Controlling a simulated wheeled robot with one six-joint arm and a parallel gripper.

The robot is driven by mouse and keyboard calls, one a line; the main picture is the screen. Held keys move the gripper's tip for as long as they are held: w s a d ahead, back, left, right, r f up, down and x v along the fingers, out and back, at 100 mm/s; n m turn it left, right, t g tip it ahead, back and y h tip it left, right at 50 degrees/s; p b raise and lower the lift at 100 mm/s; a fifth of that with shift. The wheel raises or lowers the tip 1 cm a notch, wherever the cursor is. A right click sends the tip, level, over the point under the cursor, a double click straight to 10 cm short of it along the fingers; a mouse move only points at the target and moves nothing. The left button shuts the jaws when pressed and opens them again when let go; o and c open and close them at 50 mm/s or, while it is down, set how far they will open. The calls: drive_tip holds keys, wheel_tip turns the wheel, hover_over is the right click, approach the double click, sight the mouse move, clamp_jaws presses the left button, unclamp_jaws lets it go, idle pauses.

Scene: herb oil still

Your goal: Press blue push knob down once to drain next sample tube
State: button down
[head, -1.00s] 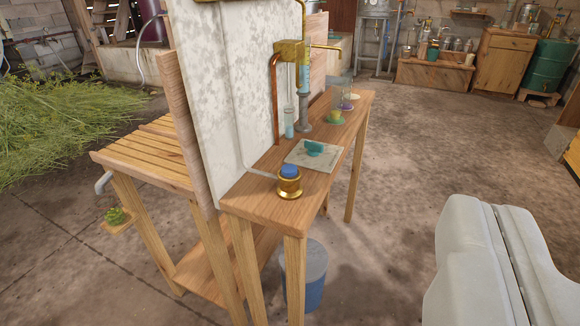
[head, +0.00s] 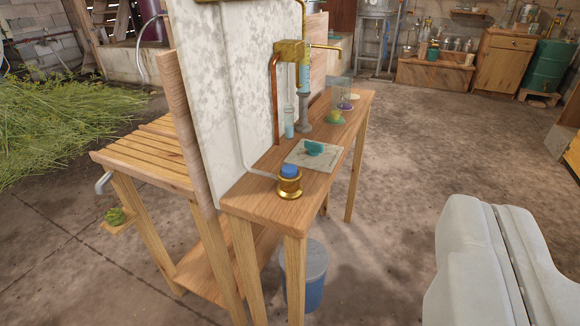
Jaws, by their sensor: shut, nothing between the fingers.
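The blue push knob (head: 289,171) sits upright in a round brass collar (head: 290,187) at the near end of a narrow wooden bench. A clear tube (head: 289,124) with pale contents stands farther back, beside a grey stand and below a brass fitting (head: 290,50). My gripper (head: 494,207) shows as white fingers at the lower right. It is shut and empty, well to the right of the knob and apart from the bench.
The wooden bench (head: 252,207) also bears a pale tile with a teal item (head: 314,148) and small coloured cups farther back. A white speckled panel (head: 225,85) rises along its left side. A blue bucket (head: 312,285) stands underneath. The floor between bench and gripper is clear.

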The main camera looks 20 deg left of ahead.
drive_tip(key=shift+w, duration=0.1)
drive_tip(key=n+g+y, duration=0.2)
drive_tip(key=n+g, duration=0.6)
drive_tip(key=n, duration=0.3)
hover_over(288, 171)
wheel_tip(288, 171, down, 12)
drive_tip(key=shift+f, duration=0.2)
drive_tip(key=shift+f, duration=4.35)
drive_tip(key=shift+f, duration=0.1)
drive_tip(key=shift+f, duration=0.35)
